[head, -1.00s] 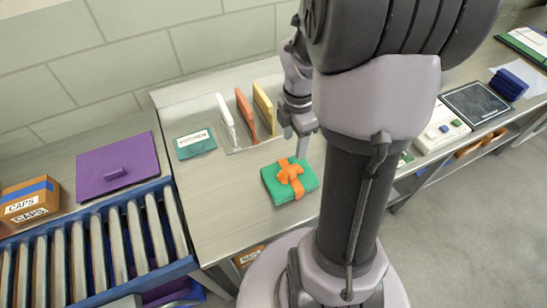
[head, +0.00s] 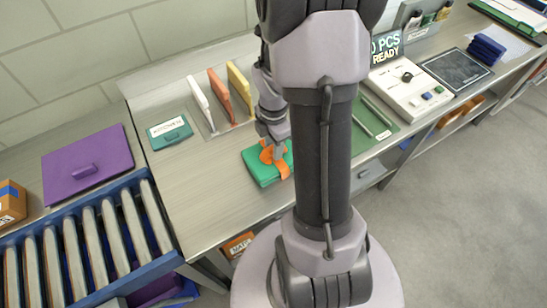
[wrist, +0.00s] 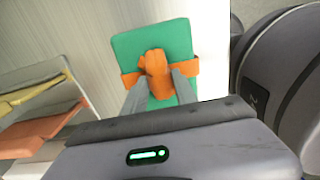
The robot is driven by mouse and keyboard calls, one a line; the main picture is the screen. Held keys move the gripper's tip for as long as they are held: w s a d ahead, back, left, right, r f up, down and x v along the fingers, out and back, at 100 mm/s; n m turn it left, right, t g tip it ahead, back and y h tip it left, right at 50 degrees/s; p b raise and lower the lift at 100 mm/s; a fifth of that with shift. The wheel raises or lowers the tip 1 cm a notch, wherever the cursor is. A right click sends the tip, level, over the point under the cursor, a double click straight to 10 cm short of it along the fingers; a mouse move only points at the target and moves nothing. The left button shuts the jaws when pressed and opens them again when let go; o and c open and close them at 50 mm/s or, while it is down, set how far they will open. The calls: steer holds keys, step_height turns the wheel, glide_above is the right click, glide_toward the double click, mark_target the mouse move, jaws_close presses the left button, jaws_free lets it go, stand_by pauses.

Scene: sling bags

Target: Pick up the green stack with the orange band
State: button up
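The green stack (head: 256,171) lies flat on the steel bench, with an orange band and a raised orange knot (head: 268,154) on top. My gripper (head: 277,152) is down over the stack and partly hides the knot. In the wrist view, the green stack (wrist: 150,42) is below the fingers, with the orange knot (wrist: 155,66) between them. My gripper (wrist: 158,76) has its fingers apart, one on each side of the knot. I cannot tell whether they touch it.
Upright white, orange and yellow panels (head: 218,95) stand behind the stack. A teal labelled pad (head: 170,132) and a purple board (head: 87,164) lie to the left. A white control box (head: 411,91) sits to the right.

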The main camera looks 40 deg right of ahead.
jaws_close()
stand_by(1.1)
